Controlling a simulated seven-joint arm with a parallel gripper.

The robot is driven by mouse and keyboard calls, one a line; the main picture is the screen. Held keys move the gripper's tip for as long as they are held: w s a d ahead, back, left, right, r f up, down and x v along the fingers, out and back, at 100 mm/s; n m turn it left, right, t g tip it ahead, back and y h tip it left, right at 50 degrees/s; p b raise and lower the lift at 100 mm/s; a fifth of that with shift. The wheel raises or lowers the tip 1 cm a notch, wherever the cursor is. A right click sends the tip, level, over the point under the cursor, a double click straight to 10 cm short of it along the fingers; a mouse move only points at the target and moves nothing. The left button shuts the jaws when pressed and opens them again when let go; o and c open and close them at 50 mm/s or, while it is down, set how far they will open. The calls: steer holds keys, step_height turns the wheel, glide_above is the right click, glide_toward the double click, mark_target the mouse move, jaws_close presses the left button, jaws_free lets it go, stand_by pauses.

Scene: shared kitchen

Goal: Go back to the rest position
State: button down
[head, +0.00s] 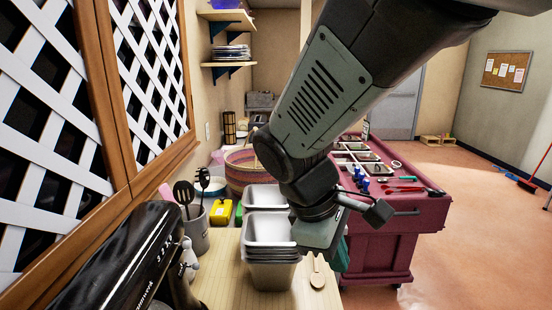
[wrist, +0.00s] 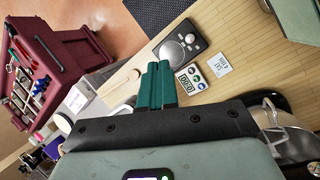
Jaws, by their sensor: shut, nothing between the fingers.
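My gripper (wrist: 158,66) shows its two green fingers side by side, pressed together with nothing between them. In the head view my gripper (head: 341,258) is partly hidden behind my wrist, with a bit of green finger showing. It hangs over the right side of the wooden counter (head: 222,281), beside a stack of grey-white tubs (head: 270,272). I cannot tell how high it is above the counter.
A wooden spoon (head: 317,273) lies near the tubs. A utensil crock (head: 195,232) and a black appliance (head: 118,262) stand left. A maroon cart (head: 378,243) with tools stands right. A scale (wrist: 181,45), a timer (wrist: 186,83) and a card (wrist: 221,64) lie beyond my fingers.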

steer(key=s+d+r+m+t+y, duration=0.1)
steer(key=s+r+m+t+y, duration=0.3)
steer(key=s+r+m, duration=0.5)
steer(key=s+m, duration=0.1)
steer(key=m, duration=0.1)
steer(key=shift+s+d+r+m, duration=0.25)
steer(key=shift+s+d+m, duration=0.05)
steer(key=c, duration=1.8)
jaws_free()
